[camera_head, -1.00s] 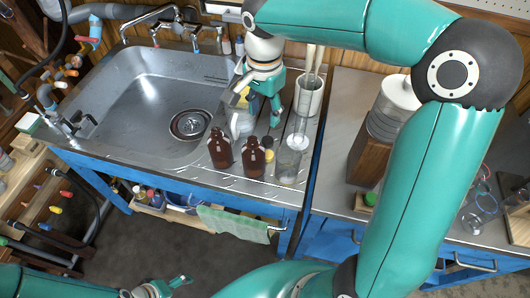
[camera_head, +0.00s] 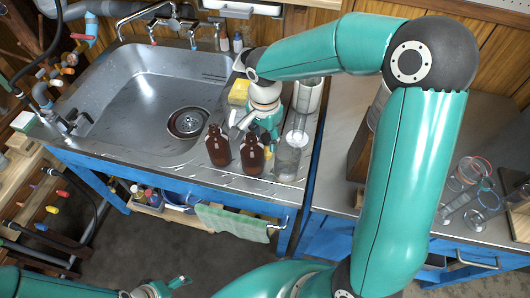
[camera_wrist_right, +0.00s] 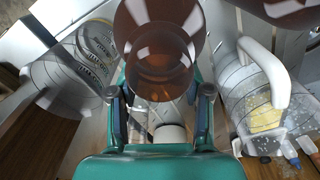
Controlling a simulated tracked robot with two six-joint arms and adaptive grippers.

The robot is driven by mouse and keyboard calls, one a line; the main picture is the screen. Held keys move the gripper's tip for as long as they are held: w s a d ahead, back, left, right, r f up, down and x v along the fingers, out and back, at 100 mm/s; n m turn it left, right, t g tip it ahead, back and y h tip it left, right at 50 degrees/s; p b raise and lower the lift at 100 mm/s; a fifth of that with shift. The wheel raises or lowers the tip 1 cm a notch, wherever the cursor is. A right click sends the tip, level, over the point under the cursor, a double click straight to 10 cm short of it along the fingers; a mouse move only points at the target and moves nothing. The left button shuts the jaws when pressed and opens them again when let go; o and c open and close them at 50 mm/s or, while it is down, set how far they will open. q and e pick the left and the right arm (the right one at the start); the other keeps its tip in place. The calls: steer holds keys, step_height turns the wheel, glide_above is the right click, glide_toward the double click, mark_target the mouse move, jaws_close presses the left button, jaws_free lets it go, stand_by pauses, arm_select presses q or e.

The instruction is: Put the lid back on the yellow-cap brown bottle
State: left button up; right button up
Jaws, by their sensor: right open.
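Two brown bottles stand side by side on the metal counter right of the sink: a left one (camera_head: 217,146) and a right one (camera_head: 252,154). No lid shows clearly on either, and I cannot tell which is the yellow-cap one. My right gripper (camera_head: 258,126) is low behind the right bottle in the head view, partly hidden by it. In the right wrist view my right gripper (camera_wrist_right: 160,98) is open, with a brown bottle (camera_wrist_right: 158,50) ahead between its fingers. I cannot make out the yellow lid now. My left gripper (camera_head: 172,286) is low at the bottom edge, its jaws unclear.
A clear glass cylinder (camera_head: 287,160) stands right of the bottles. A yellow sponge (camera_head: 239,91) lies behind, by the sink (camera_head: 140,105). A clear jug with a white handle (camera_wrist_right: 262,75) is close right of the gripper in the wrist view.

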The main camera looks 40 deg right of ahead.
mark_target(266, 151)
steer(key=shift+s+d+f, duration=0.1)
steer(key=shift+d+f, duration=0.05)
steer(key=shift+f, duration=1.15)
steer(key=shift+d+f, duration=0.1)
steer(key=shift+f, duration=1.2)
steer(key=c, duration=0.5)
steer(key=shift+c, duration=0.2)
steer(key=shift+r, duration=0.1)
step_height(266, 151, up, 20)
steer(key=p, duration=0.2)
